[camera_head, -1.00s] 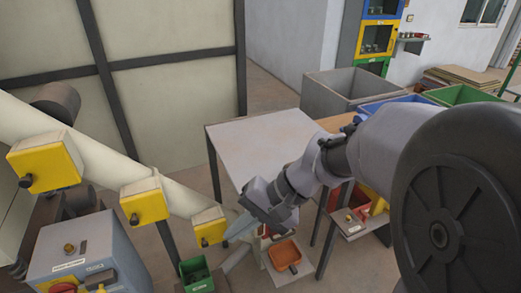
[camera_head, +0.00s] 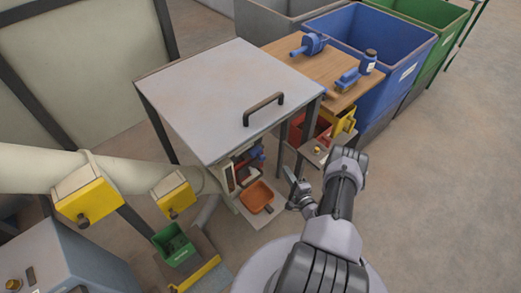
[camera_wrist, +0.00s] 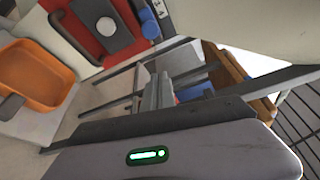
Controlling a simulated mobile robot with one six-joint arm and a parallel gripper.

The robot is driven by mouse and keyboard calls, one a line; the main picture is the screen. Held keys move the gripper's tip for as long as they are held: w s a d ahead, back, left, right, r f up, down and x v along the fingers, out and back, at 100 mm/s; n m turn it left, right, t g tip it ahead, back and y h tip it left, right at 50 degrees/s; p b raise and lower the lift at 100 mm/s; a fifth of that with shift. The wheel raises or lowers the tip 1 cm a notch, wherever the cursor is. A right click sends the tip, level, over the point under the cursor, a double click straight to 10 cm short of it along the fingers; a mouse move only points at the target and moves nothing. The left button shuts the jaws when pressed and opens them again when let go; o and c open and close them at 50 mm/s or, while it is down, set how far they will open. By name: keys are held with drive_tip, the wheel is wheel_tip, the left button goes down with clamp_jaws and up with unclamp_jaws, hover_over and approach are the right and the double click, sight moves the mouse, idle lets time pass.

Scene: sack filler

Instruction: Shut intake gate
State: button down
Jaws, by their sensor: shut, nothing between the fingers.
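No part in view is clearly marked as the intake gate. A pale pipe (camera_head: 40,168) at the left carries yellow boxes with dark knobs, one nearer the left (camera_head: 88,195) and one farther right (camera_head: 174,195). My gripper (camera_head: 292,184) is shut and empty, beside the front right of a grey-topped stand (camera_head: 225,95), well away from the pipe. The shut fingers also show in the wrist view (camera_wrist: 155,92). The stand's top has a dark bar handle (camera_head: 263,108). Whether the gripper touches anything there is unclear.
Under the stand sits an orange tray (camera_head: 257,196), also in the wrist view (camera_wrist: 32,75). A green bin (camera_head: 175,247) stands below the pipe. A wooden bench (camera_head: 330,70) and a blue crate (camera_head: 408,60) stand behind. The floor at the right is clear (camera_head: 440,200).

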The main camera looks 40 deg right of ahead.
sight(258, 155)
drive_tip(key=w+a+b, duration=0.1)
drive_tip(key=w+b, duration=0.4)
drive_tip(key=w, duration=0.3)
drive_tip(key=shift+w+a, duration=0.25)
drive_tip(key=shift+w, duration=0.05)
drive_tip(key=shift+r, duration=0.1)
